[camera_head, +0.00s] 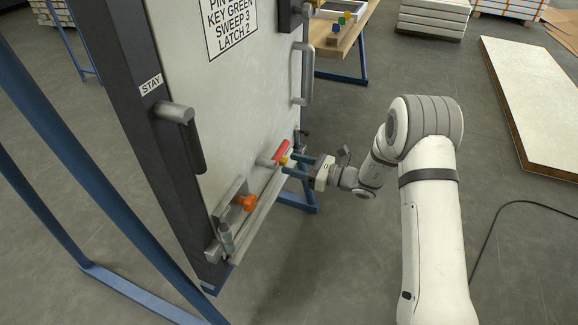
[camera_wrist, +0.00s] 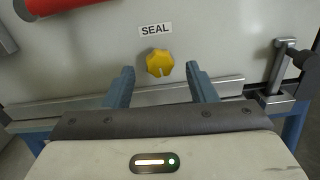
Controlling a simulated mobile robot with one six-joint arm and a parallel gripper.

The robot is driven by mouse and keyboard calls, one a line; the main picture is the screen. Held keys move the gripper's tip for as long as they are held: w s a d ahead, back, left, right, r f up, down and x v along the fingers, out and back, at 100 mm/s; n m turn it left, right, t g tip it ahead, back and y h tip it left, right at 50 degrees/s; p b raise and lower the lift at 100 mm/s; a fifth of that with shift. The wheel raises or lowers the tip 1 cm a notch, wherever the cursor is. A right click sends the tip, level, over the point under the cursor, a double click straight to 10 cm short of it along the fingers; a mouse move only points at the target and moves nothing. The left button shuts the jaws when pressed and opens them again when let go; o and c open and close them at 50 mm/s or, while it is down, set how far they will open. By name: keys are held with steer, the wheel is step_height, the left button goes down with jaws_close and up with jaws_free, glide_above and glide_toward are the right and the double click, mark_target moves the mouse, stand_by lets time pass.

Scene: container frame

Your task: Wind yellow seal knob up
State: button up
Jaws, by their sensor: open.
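The yellow seal knob (camera_wrist: 159,62) is on the light door panel, just below the label SEAL (camera_wrist: 155,29), in the wrist view. In the head view the yellow knob (camera_head: 283,161) shows small near the door's lower edge. My gripper (camera_wrist: 160,84) is open, with one blue finger on each side of the knob in the wrist picture. The knob stands between and slightly beyond the fingertips, and I cannot tell whether they touch it. In the head view my gripper (camera_head: 295,165) reaches toward the door from the right.
A red handle (camera_wrist: 65,5) is above left of the knob. A metal rail (camera_wrist: 215,84) runs below it, and a grey latch (camera_wrist: 280,75) stands at right. The head view shows an orange knob (camera_head: 245,202) and a grey door handle (camera_head: 303,75).

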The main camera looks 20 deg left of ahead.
steer(key=shift+w+a, duration=0.1)
steer(key=shift+a, duration=1.05)
steer(key=c, duration=1)
steer(key=shift+o, duration=0.2)
